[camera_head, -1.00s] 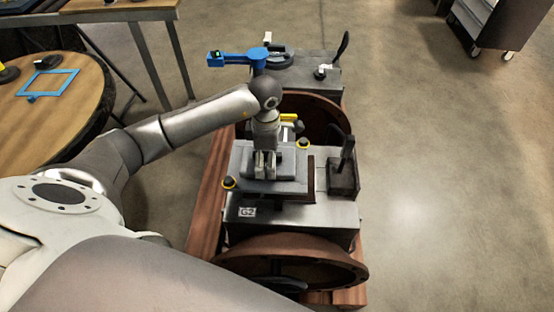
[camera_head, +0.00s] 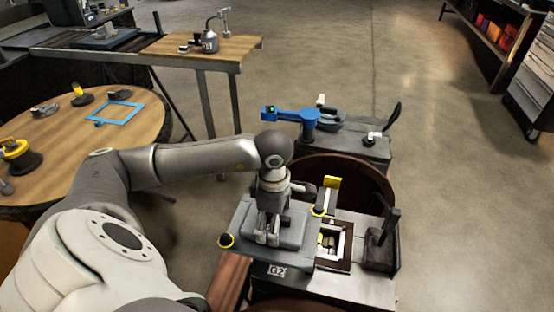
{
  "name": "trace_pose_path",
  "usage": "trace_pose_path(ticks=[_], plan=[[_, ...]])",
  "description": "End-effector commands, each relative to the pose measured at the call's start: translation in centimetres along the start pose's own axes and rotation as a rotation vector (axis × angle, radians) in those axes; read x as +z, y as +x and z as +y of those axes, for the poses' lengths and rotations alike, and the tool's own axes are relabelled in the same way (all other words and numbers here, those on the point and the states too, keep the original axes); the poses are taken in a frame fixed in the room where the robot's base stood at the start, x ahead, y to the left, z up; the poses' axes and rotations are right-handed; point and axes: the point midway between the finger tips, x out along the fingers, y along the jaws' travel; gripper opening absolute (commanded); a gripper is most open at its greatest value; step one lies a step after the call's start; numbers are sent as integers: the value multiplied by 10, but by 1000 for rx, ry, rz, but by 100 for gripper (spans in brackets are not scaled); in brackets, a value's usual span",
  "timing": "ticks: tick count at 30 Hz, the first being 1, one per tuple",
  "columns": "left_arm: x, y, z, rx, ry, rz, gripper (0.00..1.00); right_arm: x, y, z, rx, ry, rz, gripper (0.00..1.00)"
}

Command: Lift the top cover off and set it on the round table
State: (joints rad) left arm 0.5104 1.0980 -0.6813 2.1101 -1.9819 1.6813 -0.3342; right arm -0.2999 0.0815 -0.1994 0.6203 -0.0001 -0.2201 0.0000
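The top cover (camera_head: 243,220) is a grey plate with a raised middle and yellow-ringed black knobs at its corners. My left gripper (camera_head: 268,238) comes down onto its middle and is shut on it. The cover sits left of the opening (camera_head: 332,242) in the grey engine block (camera_head: 345,287) marked G2, partly overhanging the block's left side. The opening has a brown rim, and light parts show inside. The round table (camera_head: 60,146) has a wooden top and stands at the left. My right gripper is not in view.
On the round table lie a blue square frame (camera_head: 121,112), a yellow-black part (camera_head: 18,156) and small dark parts at the back. A workbench (camera_head: 235,48) stands behind. A blue tool (camera_head: 290,113) is on the engine's rear block. Floor at right is clear.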

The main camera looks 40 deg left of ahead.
Motion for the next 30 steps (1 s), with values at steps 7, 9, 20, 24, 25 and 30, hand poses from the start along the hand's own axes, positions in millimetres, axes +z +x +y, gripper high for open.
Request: trace_pose_path(ticks=[7, 9, 20, 24, 25, 30], plan=[[0, -12, 1, 3, 0, -2, 56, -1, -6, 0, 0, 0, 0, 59], [0, -14, 1, 3, 0, -2, 56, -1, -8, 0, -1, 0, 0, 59], [1, -30, 1, 5, 1, -2, 56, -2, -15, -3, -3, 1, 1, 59], [1, -42, 1, 4, 1, -2, 56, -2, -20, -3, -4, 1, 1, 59], [1, -43, 1, 4, 1, -2, 56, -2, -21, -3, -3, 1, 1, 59], [1, -45, 1, 2, 1, -2, 56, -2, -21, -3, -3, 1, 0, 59]])
